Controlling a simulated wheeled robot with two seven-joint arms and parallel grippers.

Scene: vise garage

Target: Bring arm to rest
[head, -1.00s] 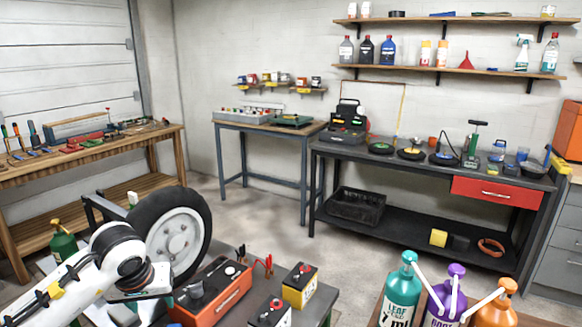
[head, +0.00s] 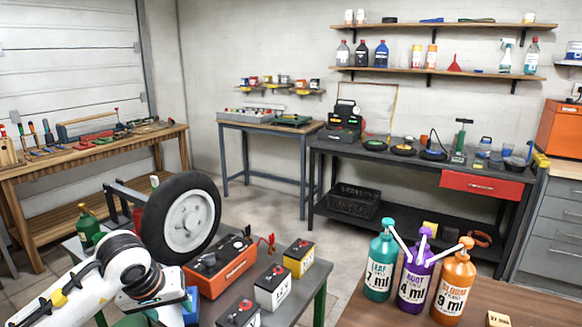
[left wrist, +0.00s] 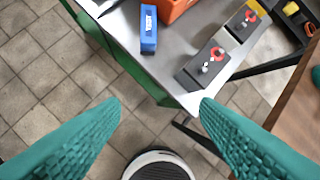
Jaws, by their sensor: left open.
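My left arm (head: 108,262), white with black joints, comes in from the lower left of the head view, beside the wheel at the near edge of the workbench. In the left wrist view its left gripper (left wrist: 160,103) shows two teal, ridged fingers spread wide apart. Nothing is between them; tiled floor lies below. In the head view the fingers are mostly cut off by the lower edge. My right gripper is in neither view.
The metal workbench (head: 322,268) holds a wheel (head: 187,223), an orange charger (head: 222,268), several batteries (head: 272,287) and a blue box (left wrist: 149,30). A brown table (head: 400,312) with teal, purple and orange bottles stands at right. Open floor (left wrist: 55,60) lies left of the workbench.

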